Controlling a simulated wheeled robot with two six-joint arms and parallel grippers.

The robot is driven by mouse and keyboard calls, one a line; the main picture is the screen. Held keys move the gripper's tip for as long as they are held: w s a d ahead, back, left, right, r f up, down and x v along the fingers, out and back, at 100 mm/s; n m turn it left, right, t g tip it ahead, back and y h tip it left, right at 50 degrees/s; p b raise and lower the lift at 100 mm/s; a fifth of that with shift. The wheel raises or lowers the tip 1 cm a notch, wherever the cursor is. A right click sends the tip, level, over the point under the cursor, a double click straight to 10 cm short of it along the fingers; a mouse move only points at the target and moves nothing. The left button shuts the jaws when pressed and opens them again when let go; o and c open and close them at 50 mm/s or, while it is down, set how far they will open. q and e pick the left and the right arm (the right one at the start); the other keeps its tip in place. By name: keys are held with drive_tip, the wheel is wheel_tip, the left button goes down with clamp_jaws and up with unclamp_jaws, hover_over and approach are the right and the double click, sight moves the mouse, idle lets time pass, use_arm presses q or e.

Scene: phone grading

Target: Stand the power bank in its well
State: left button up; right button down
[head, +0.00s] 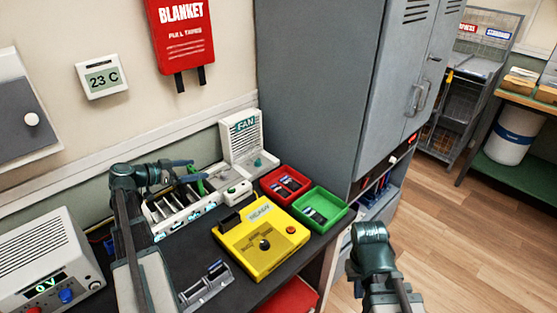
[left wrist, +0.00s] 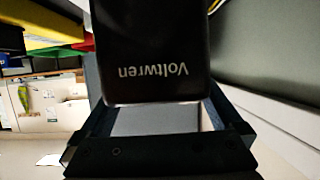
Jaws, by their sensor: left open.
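The power bank (left wrist: 150,50) is a black slab with "Voltwren" on its face, upside down in the left wrist view. It lies between the fingers of my open left gripper (left wrist: 160,100); I cannot tell whether either finger touches it. In the head view my left gripper (head: 192,166) is over the white slotted rack (head: 158,234) with small lit cyan displays. I cannot pick out the power bank there, and the arm partly covers the rack. I cannot tell which slot is its well. My right arm shows at the lower right, its gripper not visible.
A yellow tester (head: 251,262) stands right of the rack. Red (head: 268,191) and green (head: 333,222) trays hold dark items. A white fan unit (head: 241,140) stands behind. A grey metal stand (head: 207,290) is at the front, a power supply (head: 45,262) at left. A grey cabinet (head: 310,90) rises beyond.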

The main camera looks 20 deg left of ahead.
use_arm(q)
wheel_tip(320, 180, up, 12)
drive_tip(key=p, duration=1.1)
drive_tip(key=w+d+f+m+g+h+b, duration=0.1)
drive_tip(key=d+m+h, duration=0.1)
drive_tip(key=d, duration=1.4)
drive_tip(key=w+d+f+m+g+h+b, duration=0.1)
drive_tip(key=w+d, duration=0.1)
drive_tip(key=d, duration=1.5)
drive_tip(key=shift+f+m+g+h+b, duration=0.35)
drive_tip(key=shift+f+m+g+h, duration=0.05)
drive_tip(key=shift+s, duration=0.1)
drive_tip(key=s+d+f+g+y, duration=0.2)
drive_tip(key=s+d+f+g, duration=0.5)
drive_tip(key=d, duration=0.3)
drive_tip(key=s+d+f+n+g+y, duration=0.2)
drive_tip(key=s+f+n+y, duration=0.3)
drive_tip(key=s+y, duration=0.4)
drive_tip(key=shift+s+f+g, duration=0.3)
drive_tip(key=shift+s+f, duration=0.35)
drive_tip(key=shift+s, duration=0.6)
